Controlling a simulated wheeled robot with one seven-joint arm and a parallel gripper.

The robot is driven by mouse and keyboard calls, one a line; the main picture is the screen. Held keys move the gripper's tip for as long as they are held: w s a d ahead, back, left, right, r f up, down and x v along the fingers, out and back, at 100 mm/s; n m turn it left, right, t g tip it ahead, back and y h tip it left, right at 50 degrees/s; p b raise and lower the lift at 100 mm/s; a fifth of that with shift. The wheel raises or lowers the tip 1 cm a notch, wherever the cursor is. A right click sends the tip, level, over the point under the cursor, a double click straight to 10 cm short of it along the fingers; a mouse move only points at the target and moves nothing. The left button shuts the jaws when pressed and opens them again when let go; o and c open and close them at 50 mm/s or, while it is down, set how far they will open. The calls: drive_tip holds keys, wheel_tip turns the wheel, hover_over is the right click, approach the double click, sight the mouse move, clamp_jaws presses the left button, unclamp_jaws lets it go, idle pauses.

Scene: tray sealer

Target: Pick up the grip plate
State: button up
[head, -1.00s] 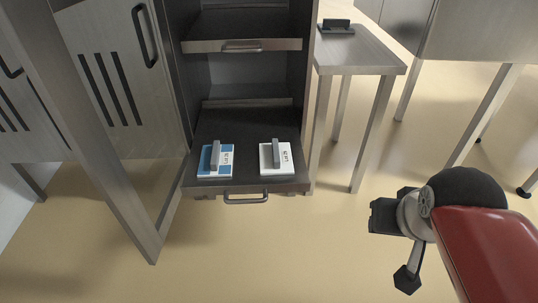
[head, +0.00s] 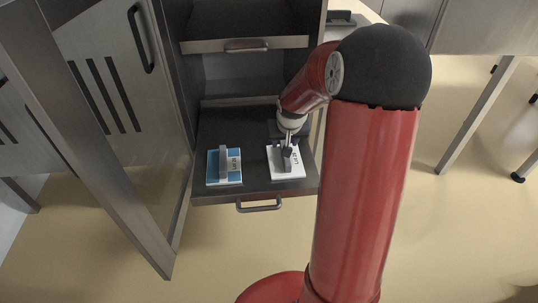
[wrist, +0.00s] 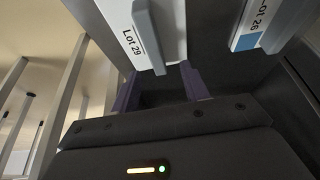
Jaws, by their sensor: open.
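A white plate (head: 296,165) with an upright grey grip and a printed label lies on the right of the pulled-out dark shelf. In the wrist view this plate (wrist: 173,18) reads "Lot 29", and its grey grip (wrist: 147,32) runs toward the space between the fingers. A blue and white plate (head: 232,176) with a similar grip lies to its left; its label in the wrist view (wrist: 245,42) reads "Lot 26". My gripper (head: 287,150) is over the white plate, at its grip. Its fingers (wrist: 160,88) are open; I cannot tell whether they touch the grip.
The dark shelf (head: 258,188) has a front handle (head: 259,206). Another shelf (head: 244,44) sits above it. An open cabinet door (head: 108,150) stands at the left. A side table with a dark handled item (head: 341,19) is behind my arm.

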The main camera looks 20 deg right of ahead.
drive_tip(key=shift+s+d+x, duration=0.1)
drive_tip(key=shift+s+x, duration=0.05)
drive_tip(key=shift+x, duration=1.6)
drive_tip(key=shift+s+d+x, duration=0.15)
drive_tip(key=shift+x, duration=1.6)
drive_tip(key=shift+f+b, duration=0.1)
drive_tip(key=shift+b, duration=0.2)
clamp_jaws()
